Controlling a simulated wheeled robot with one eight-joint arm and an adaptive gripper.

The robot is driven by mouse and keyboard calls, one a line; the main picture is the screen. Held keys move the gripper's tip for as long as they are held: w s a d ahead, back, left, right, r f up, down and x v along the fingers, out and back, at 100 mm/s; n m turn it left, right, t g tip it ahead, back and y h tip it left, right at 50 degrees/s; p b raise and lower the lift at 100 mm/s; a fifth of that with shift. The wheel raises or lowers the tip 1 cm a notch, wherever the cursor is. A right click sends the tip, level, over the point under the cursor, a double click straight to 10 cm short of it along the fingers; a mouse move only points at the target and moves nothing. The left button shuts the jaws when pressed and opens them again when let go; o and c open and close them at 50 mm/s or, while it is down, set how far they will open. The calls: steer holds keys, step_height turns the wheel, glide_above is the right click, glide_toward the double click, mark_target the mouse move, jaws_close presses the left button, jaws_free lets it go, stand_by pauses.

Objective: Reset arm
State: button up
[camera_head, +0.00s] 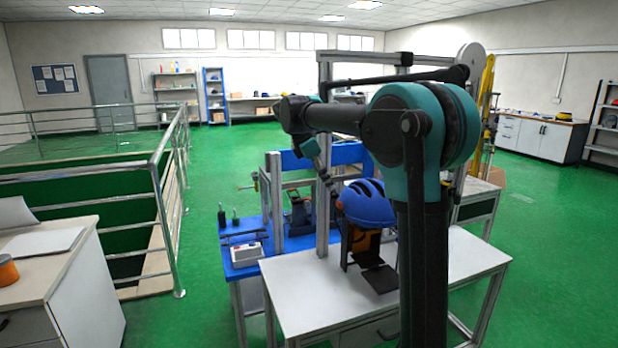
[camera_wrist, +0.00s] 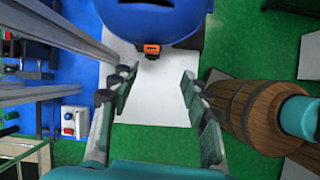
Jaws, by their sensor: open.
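My gripper (camera_head: 328,182) hangs pointing down beside the blue helmet (camera_head: 367,204), at its left in the head view. In the wrist view my gripper (camera_wrist: 157,84) has its two fingers spread, with nothing between them but the white tabletop behind. The helmet (camera_wrist: 155,22) fills the top of the wrist view, beyond the fingertips and apart from them. The helmet sits on a stand with an orange part (camera_head: 362,240) on the white table (camera_head: 310,290). My upper arm hides part of the table in the head view.
A grey metal frame (camera_head: 322,120) rises behind the table, close to my arm. A blue bench (camera_head: 262,252) with a control box (camera_head: 246,254) stands at the left of the table. Metal railings (camera_head: 160,200) guard a floor opening further left. Open green floor lies to the right.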

steer(key=s+d+f+m+t+y, duration=0.1)
steer(key=s+d+f+m, duration=0.3)
steer(key=s+f+m, duration=0.6)
steer(key=s+d+f+m+t+y, duration=0.1)
steer(key=s+d+f+m+y, duration=0.3)
steer(key=s+f+m, duration=0.6)
steer(key=s+d+f, duration=0.1)
steer(key=s+f, duration=0.8)
steer(key=s, duration=0.3)
steer(key=shift+d+f, duration=0.25)
steer(key=shift+f, duration=0.1)
